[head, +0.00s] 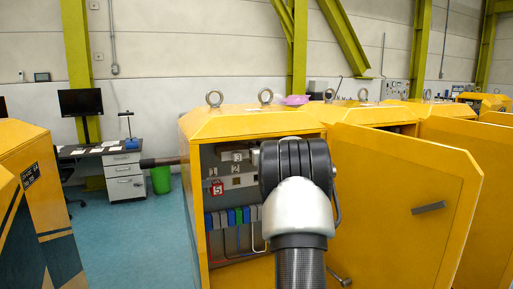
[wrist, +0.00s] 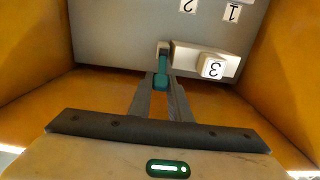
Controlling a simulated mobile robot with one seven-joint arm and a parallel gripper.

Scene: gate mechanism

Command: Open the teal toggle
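The teal toggle (wrist: 162,61) shows in the wrist view, sticking out from a small pale mount on the grey panel, left of the block labelled 3. My gripper (wrist: 161,80) is at the toggle's near end, with one finger on each side. The teal end fills the space between the fingertips, and the gripper looks shut on it. In the head view my arm's wrist hides the gripper and the toggle.
The yellow cabinet (head: 240,120) stands open, with its door (head: 405,190) swung to the right. Inside are a panel with labels 2, 3 and 5 and a row of coloured breakers (head: 232,217). Yellow cabinet walls flank my gripper in the wrist view.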

